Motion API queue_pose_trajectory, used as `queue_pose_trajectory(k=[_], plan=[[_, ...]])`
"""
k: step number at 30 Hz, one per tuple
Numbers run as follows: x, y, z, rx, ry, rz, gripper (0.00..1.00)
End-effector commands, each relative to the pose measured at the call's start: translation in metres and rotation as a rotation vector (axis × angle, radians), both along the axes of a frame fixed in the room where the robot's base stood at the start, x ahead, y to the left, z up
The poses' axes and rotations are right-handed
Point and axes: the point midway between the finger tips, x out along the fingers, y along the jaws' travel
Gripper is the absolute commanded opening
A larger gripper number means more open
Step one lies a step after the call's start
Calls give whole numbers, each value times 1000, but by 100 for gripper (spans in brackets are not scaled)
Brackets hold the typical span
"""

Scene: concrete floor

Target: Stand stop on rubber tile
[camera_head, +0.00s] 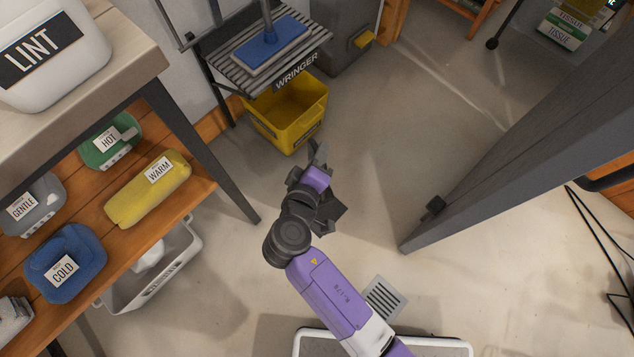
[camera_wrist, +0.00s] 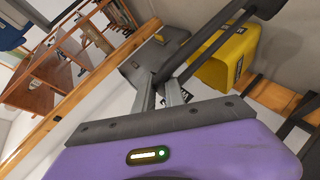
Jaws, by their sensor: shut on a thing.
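My gripper (camera_head: 318,166) is at the end of my purple arm, above the floor in the middle of the head view. In the wrist view its two grey fingers (camera_wrist: 160,90) close on a dark bar, which I take for the stop (camera_wrist: 208,45). In the head view a dark narrow piece stands out at the gripper's tip; what is gripper and what is stop is hard to separate there. I cannot pick out a rubber tile in either view.
A yellow wringer bucket (camera_head: 288,112) stands just beyond my gripper, under a slatted rack (camera_head: 262,52). A shelf unit (camera_head: 195,130) with labelled bundles is at left. A dark door-like panel (camera_head: 530,140) slants at right. A floor grate (camera_head: 385,297) lies near my arm. Open floor lies between.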

Motion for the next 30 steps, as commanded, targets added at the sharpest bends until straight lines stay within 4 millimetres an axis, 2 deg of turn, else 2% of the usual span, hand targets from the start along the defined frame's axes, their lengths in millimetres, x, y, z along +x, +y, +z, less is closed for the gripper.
queue_pose_trajectory(k=[3,15,19,26,30], plan=[[1,1,-29,-1,-3,1,0],[2,1,-110,-1,-4,-1,0],[2,1,-127,0,-5,0,0],[1,1,-136,1,-5,0,0],[1,1,-150,1,-4,1,0]])
